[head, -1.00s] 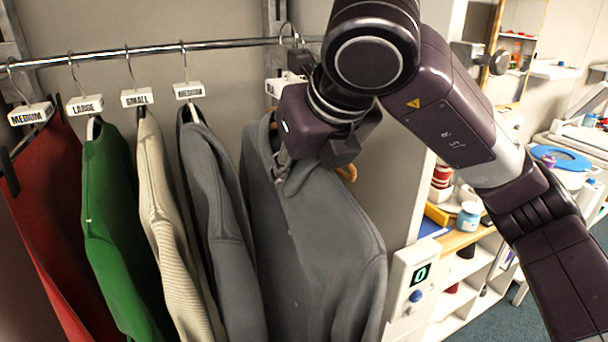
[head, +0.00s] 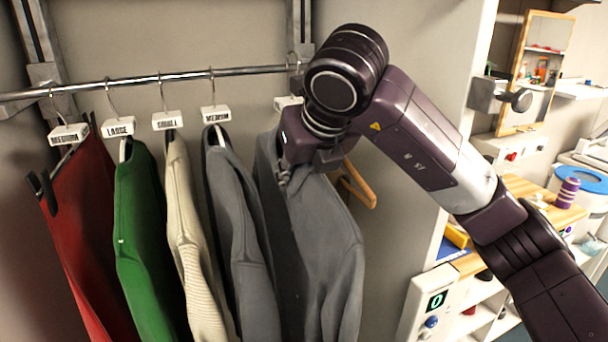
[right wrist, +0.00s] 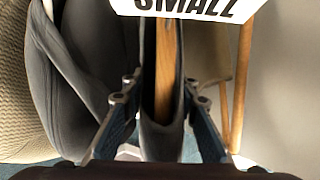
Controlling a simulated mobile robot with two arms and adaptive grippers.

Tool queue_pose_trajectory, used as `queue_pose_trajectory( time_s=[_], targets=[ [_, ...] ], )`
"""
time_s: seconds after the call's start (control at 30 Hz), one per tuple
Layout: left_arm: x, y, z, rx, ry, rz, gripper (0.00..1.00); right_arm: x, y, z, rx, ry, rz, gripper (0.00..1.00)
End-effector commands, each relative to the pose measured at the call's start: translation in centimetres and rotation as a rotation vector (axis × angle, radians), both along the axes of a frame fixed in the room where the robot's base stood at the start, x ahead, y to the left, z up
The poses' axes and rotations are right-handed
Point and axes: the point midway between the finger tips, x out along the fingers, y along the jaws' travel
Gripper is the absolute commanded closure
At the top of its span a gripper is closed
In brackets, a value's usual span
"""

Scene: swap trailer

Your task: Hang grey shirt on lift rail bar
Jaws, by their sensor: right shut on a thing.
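My right gripper (head: 290,168) is at the shirt's collar, below the bar. In the right wrist view its fingers (right wrist: 163,82) are closed around the collar and hanger, under a tag reading SMALL (right wrist: 190,8). My arm hides part of the hanger and tag. My left gripper is out of view.
Left of the shirt hang another grey garment (head: 240,230), a cream one (head: 190,240), a green one (head: 140,240) and a red one (head: 85,230), close together. A control box with a green display (head: 436,300) stands at the right, beside shelves.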

Motion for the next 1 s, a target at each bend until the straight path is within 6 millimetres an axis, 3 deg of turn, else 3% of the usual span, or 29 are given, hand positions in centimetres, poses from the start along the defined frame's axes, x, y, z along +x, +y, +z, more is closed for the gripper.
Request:
queue_pose_trajectory(
  time_s=[1.0],
  targets=[
    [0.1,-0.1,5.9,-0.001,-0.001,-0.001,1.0,7.7,2.5,0.4,0.0,0.0,0.0,1.0]
  ],
)
